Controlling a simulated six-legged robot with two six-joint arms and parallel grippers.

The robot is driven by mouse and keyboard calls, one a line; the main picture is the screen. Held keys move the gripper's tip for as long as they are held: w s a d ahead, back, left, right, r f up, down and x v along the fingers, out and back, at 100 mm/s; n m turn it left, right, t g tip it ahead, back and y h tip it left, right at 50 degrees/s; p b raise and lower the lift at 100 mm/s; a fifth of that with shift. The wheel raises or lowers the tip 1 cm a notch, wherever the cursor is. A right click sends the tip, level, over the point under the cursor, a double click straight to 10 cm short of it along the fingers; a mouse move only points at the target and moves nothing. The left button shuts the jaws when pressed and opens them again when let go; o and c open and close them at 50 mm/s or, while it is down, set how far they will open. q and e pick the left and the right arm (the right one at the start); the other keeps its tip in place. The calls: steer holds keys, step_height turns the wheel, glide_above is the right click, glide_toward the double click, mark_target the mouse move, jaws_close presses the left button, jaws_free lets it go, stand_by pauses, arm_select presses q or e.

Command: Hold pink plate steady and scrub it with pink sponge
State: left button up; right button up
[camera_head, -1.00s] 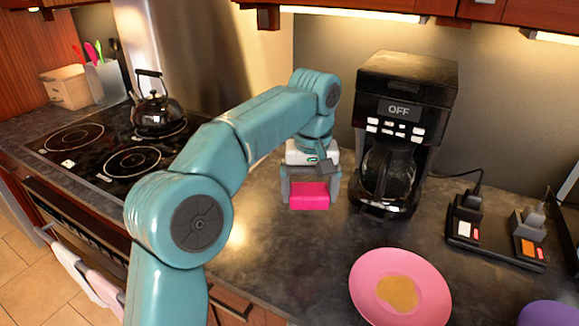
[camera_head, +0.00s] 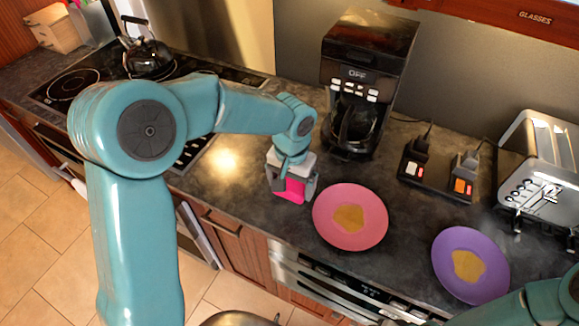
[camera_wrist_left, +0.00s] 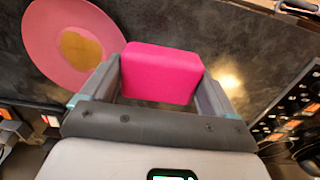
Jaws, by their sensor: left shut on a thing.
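The pink plate (camera_head: 333,232) lies on the dark counter with a yellow-brown stain at its middle. It also shows at the upper left of the left wrist view (camera_wrist_left: 42,48). My left gripper (camera_head: 291,192) is shut on the pink sponge (camera_wrist_left: 160,73), just left of the plate in the head view. The sponge (camera_head: 290,189) is apart from the plate, and its height over the counter is hard to tell. Part of my right arm shows at the lower right of the head view, but its gripper is out of view.
A purple plate (camera_head: 481,286) with a similar stain lies to the right. A coffee maker (camera_head: 362,85) stands behind the pink plate, with a charging dock (camera_head: 440,172) and a toaster (camera_head: 545,170) to the right. A kettle (camera_head: 147,58) sits on the stove at left.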

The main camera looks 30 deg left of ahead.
arm_select(q)
steer(key=shift+d+r, duration=0.2)
steer(key=shift+r, duration=0.5)
steer(key=shift+w, duration=0.15)
arm_select(e)
steer(key=shift+r, duration=0.5)
arm_select(q)
steer(key=shift+a, duration=0.1)
